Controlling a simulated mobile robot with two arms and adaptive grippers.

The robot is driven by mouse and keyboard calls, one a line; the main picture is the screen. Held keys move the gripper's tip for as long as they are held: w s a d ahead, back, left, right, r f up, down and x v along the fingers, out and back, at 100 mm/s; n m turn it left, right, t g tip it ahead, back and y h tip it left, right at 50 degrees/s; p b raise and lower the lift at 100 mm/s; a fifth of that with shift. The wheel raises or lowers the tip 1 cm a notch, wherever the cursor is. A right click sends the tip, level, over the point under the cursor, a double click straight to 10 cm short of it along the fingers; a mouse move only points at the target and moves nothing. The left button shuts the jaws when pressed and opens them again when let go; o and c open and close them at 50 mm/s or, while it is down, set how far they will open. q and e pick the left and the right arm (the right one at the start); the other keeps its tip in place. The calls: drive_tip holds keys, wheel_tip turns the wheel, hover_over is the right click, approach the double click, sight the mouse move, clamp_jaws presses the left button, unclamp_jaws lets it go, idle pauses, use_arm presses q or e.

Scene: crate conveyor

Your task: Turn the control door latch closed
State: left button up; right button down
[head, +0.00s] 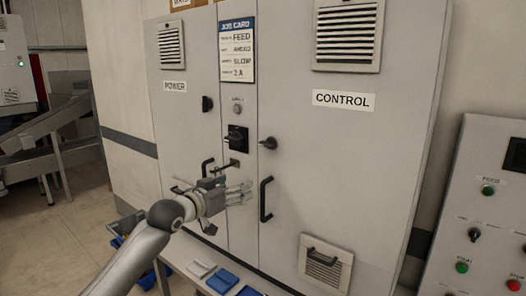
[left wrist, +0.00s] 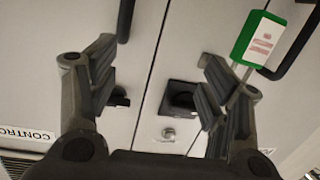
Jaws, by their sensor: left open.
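The control door (head: 330,165) is the wide pale panel labelled CONTROL and looks flush with the cabinet front. Its latch (head: 268,143) is a small dark knob on the door's left edge, its lever lying roughly sideways to the left. My left gripper (head: 246,191) is open and empty, below the latch and left of the door's black handle (head: 266,199). In the left wrist view the cabinet appears upside down; the latch (left wrist: 119,97) shows beside the left-hand finger, partly hidden by it. I cannot tell whether they touch. My right gripper is not in view.
A black rotary switch (head: 236,138) is on the centre strip beside the latch.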

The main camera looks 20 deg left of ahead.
use_arm(q)
drive_tip(key=m+t+h, duration=0.1)
drive_tip(key=m+h, duration=0.1)
approach(265, 145)
drive_tip(key=s, duration=0.2)
drive_tip(key=p+x, duration=0.1)
drive_tip(key=x, duration=0.2)
drive_tip(key=p+x, duration=0.1)
drive_tip(key=x, duration=0.2)
drive_tip(key=p+x, duration=0.1)
drive_tip(key=x, duration=0.2)
drive_tip(key=shift+w+a+r, duration=0.1)
drive_tip(key=shift+w+a, duration=0.15)
drive_tip(key=shift+w, duration=0.1)
drive_tip(key=shift+w+d, duration=0.25)
drive_tip(key=shift+w, duration=0.35)
drive_tip(key=c, duration=1)
